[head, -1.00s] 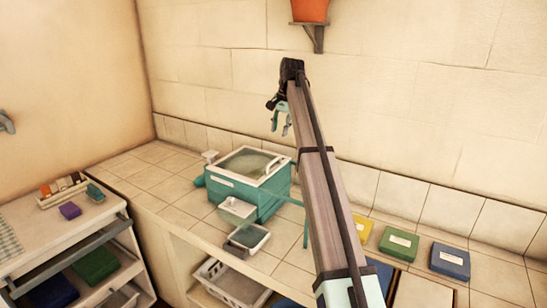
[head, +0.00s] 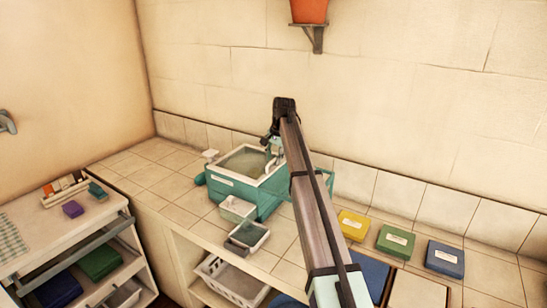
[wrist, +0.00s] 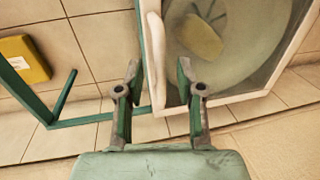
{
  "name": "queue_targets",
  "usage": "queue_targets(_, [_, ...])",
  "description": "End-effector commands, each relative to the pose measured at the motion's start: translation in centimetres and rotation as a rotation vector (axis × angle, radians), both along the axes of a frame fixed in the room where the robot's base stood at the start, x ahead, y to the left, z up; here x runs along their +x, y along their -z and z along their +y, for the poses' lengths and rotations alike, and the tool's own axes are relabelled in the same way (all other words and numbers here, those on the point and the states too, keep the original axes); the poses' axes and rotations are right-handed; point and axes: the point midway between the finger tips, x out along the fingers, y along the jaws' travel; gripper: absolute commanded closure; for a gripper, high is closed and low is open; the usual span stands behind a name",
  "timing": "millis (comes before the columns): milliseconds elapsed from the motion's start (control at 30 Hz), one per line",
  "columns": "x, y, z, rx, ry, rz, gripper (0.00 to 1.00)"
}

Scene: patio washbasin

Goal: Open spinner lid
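The spinner (head: 232,190) is a teal box on the tiled counter. Its lid (head: 215,173), a clear pane in a white frame, lies flat on top; in the wrist view the lid frame (wrist: 232,98) shows at upper right. My gripper (head: 270,153) is at the back right corner of the lid. In the wrist view my gripper (wrist: 160,72) has its fingers apart, one on each side of the white frame edge near a corner. Nothing is seen held between them. Whether a finger touches the frame I cannot tell. My gripper hides part of the lid's right side.
A teal bar (wrist: 62,95) sticks out beside the spinner. Yellow (head: 353,225), green (head: 397,241) and blue (head: 447,258) boxes lie to the right.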

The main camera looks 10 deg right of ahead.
Motion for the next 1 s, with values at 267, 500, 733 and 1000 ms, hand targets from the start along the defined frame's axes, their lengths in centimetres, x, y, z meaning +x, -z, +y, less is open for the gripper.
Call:
queue_targets(267, [0.0,0.0,0.0,0.000,0.000,0.000,1.00])
queue_targets(500, [-0.1,0.0,-0.1,0.000,0.000,0.000,1.00])
queue_targets(733, [-1.8,0.1,-1.7,0.000,0.002,0.002,1.00])
queue_targets(1000, [-6.3,0.1,-4.2,0.000,-0.027,0.001,1.00])
